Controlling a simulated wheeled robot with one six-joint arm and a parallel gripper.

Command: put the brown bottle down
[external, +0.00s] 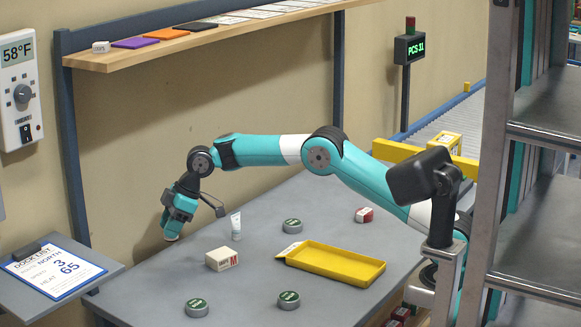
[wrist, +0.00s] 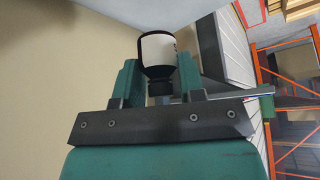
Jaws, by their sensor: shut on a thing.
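My gripper (external: 176,215) is shut on the brown bottle and points downward at the left, near the wall side of the grey table. In the wrist view the bottle (wrist: 158,54) is dark with a white label, and its dark neck end sits between the two fingers.
On the grey table (external: 250,285) stand a white tube (external: 236,226), a white box (external: 221,259), several green-topped tins (external: 197,307), a red box (external: 364,215) and a yellow tray (external: 335,265). A wooden shelf (external: 200,40) runs above. A metal rack (external: 535,137) stands at the right.

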